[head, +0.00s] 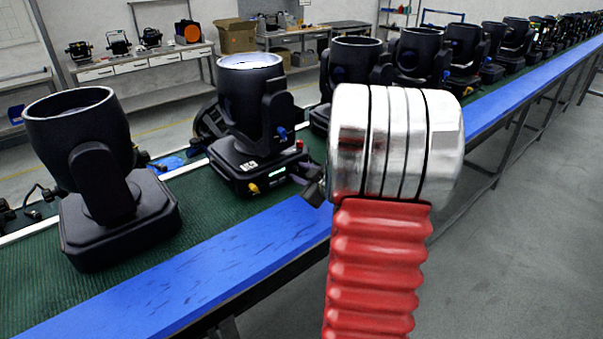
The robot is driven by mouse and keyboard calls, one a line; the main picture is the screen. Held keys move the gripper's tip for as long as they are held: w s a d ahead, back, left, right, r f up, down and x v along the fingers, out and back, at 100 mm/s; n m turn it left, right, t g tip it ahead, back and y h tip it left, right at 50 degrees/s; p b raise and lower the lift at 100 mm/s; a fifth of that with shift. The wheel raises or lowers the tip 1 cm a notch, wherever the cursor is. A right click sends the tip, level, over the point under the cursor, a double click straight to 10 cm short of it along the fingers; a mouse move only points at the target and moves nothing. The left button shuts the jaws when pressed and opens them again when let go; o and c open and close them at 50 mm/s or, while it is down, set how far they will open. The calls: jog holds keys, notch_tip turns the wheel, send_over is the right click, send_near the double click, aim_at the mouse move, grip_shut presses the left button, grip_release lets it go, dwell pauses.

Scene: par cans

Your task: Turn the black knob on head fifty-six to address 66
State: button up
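A black par can head (249,120) with a pale, bright lens stands upright on the belt, left of centre. Its base carries a small white label (249,166), too small to read surely as fifty-six. A yellow plug, a blue part and a red part show on that base. My gripper (314,188) is mostly hidden behind my silver wrist; only a dark part shows, close to the right side of that base. I cannot tell whether it touches anything or is open.
Another black head (93,170) stands at the left, and a row of heads (421,58) runs to the far right. They stand on a green belt (40,290) with a blue edge rail (210,280). A workbench (145,62) stands behind. The grey floor at right is clear.

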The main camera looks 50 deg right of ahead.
jog(key=shift+c, duration=0.6)
grip_shut()
jog(key=shift+m+y, duration=0.3)
jog(key=shift+m, duration=0.1)
jog(key=shift+d+m+y, duration=0.15)
jog(key=shift+m+y, duration=0.45)
jog(key=shift+m, duration=0.4)
jog(key=shift+d+m+y, duration=0.2)
jog(key=shift+m+y, duration=0.7)
jog(key=shift+m, duration=0.3)
jog(key=m, duration=0.1)
jog(key=m+y, duration=0.1)
jog(key=m+t+y, duration=0.1)
jog(key=shift+s+d+f+m, duration=0.15)
jog(key=shift+d+m, duration=0.1)
jog(key=shift+m, duration=0.15)
jog(key=m+t+y, duration=0.1)
jog(key=m, duration=0.2)
jog(key=shift+d+f+m+y, duration=0.1)
jog(key=shift+d+m+y, duration=0.05)
jog(key=shift+m+y, duration=0.25)
